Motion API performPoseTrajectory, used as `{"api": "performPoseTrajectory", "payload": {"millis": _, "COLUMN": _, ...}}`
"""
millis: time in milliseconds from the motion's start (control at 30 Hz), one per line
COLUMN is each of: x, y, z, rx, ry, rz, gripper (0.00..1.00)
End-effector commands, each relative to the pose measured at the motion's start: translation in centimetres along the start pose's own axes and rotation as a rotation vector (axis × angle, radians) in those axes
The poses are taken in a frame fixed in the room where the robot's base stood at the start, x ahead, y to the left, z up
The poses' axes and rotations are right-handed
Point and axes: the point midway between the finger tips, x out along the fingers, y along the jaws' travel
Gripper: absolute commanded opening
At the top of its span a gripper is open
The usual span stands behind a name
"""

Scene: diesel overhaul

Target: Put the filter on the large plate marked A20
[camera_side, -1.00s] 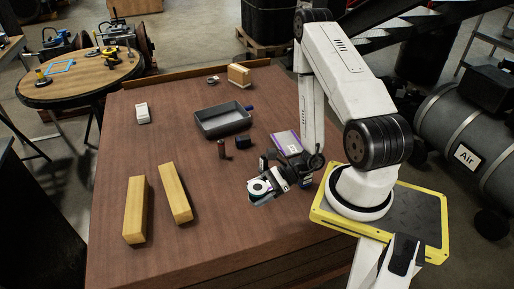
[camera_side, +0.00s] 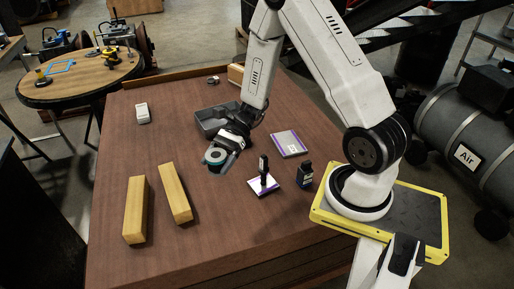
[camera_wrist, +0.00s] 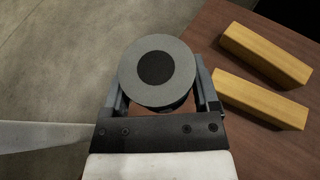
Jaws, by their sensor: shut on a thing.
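My gripper (camera_side: 217,152) is shut on a round grey filter with a dark centre (camera_side: 215,157), held above the table left of the plates. In the wrist view the filter (camera_wrist: 157,75) sits between the fingers, its round end facing the camera. A large pale plate with purple edges (camera_side: 289,143) lies flat and bare on the table, right of my gripper; its marking is too small to read. A smaller purple-edged plate (camera_side: 255,190) lies nearer the front, with a dark upright object (camera_side: 264,172) on it.
A dark bottle-like object (camera_side: 304,174) stands right of the smaller plate. A grey tray (camera_side: 206,125) is behind my gripper. Two yellow blocks (camera_side: 136,210) (camera_side: 175,193) lie at the left front. A white device (camera_side: 143,113) lies farther back. The table between the blocks and the smaller plate is clear.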

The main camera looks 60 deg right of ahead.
Motion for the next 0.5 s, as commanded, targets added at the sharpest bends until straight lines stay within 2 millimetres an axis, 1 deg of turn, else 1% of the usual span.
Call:
{"api": "performPoseTrajectory", "payload": {"millis": 267, "x": -0.5, "y": 4.0, "z": -1.6, "rx": -0.106, "ry": -0.002, "rz": 0.258, "gripper": 0.05}}
{"api": "performPoseTrajectory", "payload": {"millis": 500, "x": -1.9, "y": 7.6, "z": -3.4, "rx": -0.196, "ry": -0.002, "rz": 0.474, "gripper": 0.05}}
